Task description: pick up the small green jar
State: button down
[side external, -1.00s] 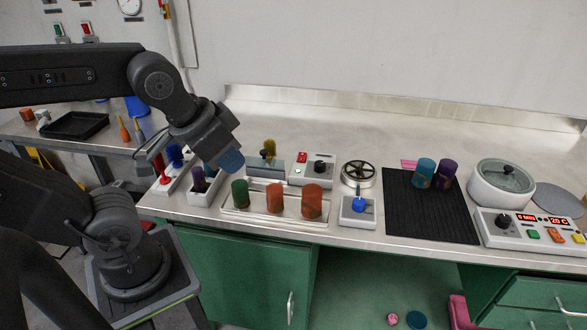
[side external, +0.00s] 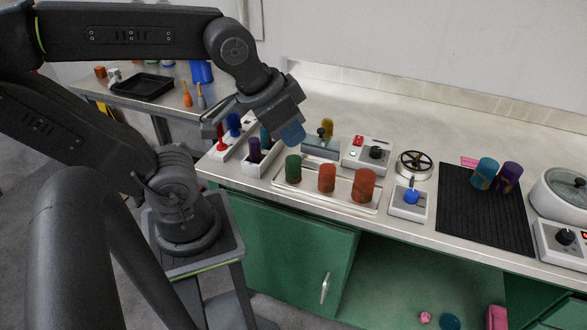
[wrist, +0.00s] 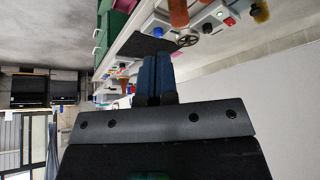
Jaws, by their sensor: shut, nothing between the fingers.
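The small green jar (side external: 292,168) stands upright at the left end of a shallow metal tray (side external: 335,198) in the side view. I cannot make it out in the wrist view. My gripper (side external: 293,133) is shut and empty, with its blue fingertips above and behind the jar in the picture, apart from it. The closed fingers also show in the wrist view (wrist: 160,75).
Two orange jars (side external: 327,178) (side external: 364,186) stand in the same tray. A white holder (side external: 255,168) with a purple item is on the left. A switch box (side external: 409,202), a hand wheel (side external: 415,165) and a black mat (side external: 485,210) are on the right.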

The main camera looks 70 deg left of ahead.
jog(key=c, duration=0.8)
grip_release()
jog(key=n+g+y, duration=0.2)
jog(key=n+g, duration=0.4)
jog(key=n, duration=1.2)
send_near(294, 159)
jog(key=f, duration=0.2)
jog(key=a+f, duration=0.1)
jog(key=f, duration=0.4)
jog(key=shift+s+a+f, duration=0.1)
jog(key=shift+s+a, duration=0.05)
jog(key=shift+a+f, duration=0.2)
jog(key=shift+f, duration=1.35)
jog(key=shift+a+f, duration=0.2)
jog(key=shift+f, duration=1.3)
